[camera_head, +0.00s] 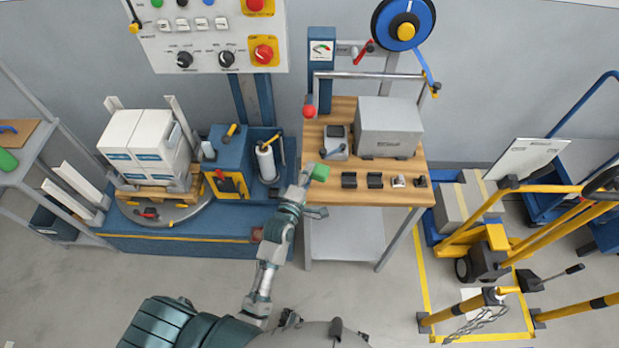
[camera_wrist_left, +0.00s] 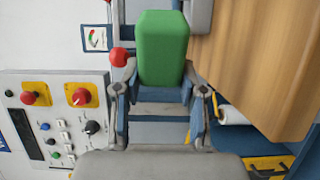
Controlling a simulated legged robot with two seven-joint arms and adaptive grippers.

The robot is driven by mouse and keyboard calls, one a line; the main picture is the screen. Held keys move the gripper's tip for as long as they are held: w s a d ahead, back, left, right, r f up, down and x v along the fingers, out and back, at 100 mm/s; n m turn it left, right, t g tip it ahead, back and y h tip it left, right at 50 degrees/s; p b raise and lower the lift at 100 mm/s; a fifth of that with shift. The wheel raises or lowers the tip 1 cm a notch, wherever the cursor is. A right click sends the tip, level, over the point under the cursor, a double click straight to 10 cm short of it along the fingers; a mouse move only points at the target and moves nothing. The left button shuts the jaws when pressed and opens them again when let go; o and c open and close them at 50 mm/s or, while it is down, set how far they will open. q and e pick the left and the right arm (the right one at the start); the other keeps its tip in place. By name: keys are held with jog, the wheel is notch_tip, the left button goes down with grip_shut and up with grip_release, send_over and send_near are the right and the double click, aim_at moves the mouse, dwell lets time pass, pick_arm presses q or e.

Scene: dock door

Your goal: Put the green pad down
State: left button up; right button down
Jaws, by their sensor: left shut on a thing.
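The green pad (camera_head: 320,172) is a small green block at the left end of the wooden table top (camera_head: 360,193) in the head view. My left gripper (camera_head: 308,178) is shut on it. In the left wrist view the green pad (camera_wrist_left: 163,48) stands out between the fingertips of my left gripper (camera_wrist_left: 160,88), with the wooden table top (camera_wrist_left: 255,60) to its right. I cannot tell whether the pad touches the table. My right gripper is not in view.
A grey device (camera_head: 336,142) and a grey box (camera_head: 388,128) stand at the back of the table. A red ball knob (camera_head: 309,111) is at the back left corner. Left stands a blue bench (camera_head: 190,245) with white boxes (camera_head: 145,140).

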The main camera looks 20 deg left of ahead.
pick_arm(q)
jog(key=shift+w+d, duration=0.1)
jog(key=shift+w, duration=0.2)
jog(key=shift+d+f, duration=0.1)
jog(key=shift+f, duration=0.25)
notch_tip(320, 180, down, 2)
jog(key=shift+f+b, duration=0.25)
jog(key=shift+b, duration=0.1)
jog(key=shift+f, duration=0.2)
jog(key=shift+a, duration=0.25)
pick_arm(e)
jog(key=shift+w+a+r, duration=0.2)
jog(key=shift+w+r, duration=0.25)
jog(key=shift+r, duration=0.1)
